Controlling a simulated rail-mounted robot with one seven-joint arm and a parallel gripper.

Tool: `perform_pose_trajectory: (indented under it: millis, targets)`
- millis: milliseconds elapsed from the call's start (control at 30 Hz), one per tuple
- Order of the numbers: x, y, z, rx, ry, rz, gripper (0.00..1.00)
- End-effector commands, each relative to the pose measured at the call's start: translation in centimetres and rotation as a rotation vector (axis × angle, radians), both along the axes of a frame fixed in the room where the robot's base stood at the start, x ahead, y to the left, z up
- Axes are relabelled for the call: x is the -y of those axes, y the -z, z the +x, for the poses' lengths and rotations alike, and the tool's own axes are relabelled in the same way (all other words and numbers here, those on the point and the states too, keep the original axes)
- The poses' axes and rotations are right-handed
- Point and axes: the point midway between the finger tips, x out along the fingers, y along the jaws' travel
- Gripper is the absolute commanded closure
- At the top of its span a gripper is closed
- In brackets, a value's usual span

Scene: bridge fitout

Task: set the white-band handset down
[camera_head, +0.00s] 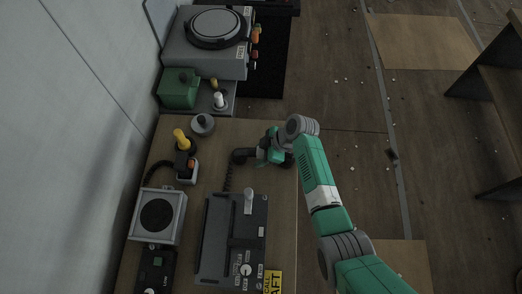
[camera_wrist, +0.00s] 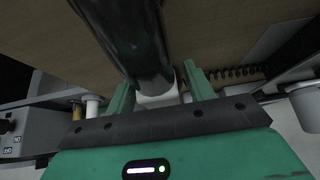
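The black white-band handset (camera_head: 241,156) is at the right edge of the brown bench, partly hidden by my gripper (camera_head: 267,151). In the wrist view the dark handset (camera_wrist: 128,35) runs between my two green fingers (camera_wrist: 160,82), with its white band (camera_wrist: 158,93) close to my palm. My fingers appear shut on it, though the contact on the right side is hard to see. I cannot tell whether the handset touches the bench. A coiled cord runs from it towards the black console (camera_head: 217,240) with a pale upright post.
A yellow-topped handset (camera_head: 181,139) stands behind a grey speaker box (camera_head: 158,216). A grey knob (camera_head: 203,124), a green box (camera_head: 179,89) and a machine with a round top (camera_head: 213,29) are farther back. Bare bench (camera_head: 245,130) lies behind my gripper.

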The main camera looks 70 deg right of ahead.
Motion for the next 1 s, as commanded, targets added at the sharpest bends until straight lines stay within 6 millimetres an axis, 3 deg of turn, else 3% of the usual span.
perform_pose_trajectory:
  millis: [167, 400, 600, 1000]
  targets:
    - [0.2, -1.3, -0.6, 0.001, 0.002, -0.001, 0.47]
    - [1.3, -6.4, -3.7, 0.002, 0.002, -0.002, 0.47]
    - [1.8, -9.5, -5.6, 0.001, 0.001, -0.002, 0.47]
    - [2.0, -10.3, -6.2, 0.0, 0.0, 0.0, 0.47]
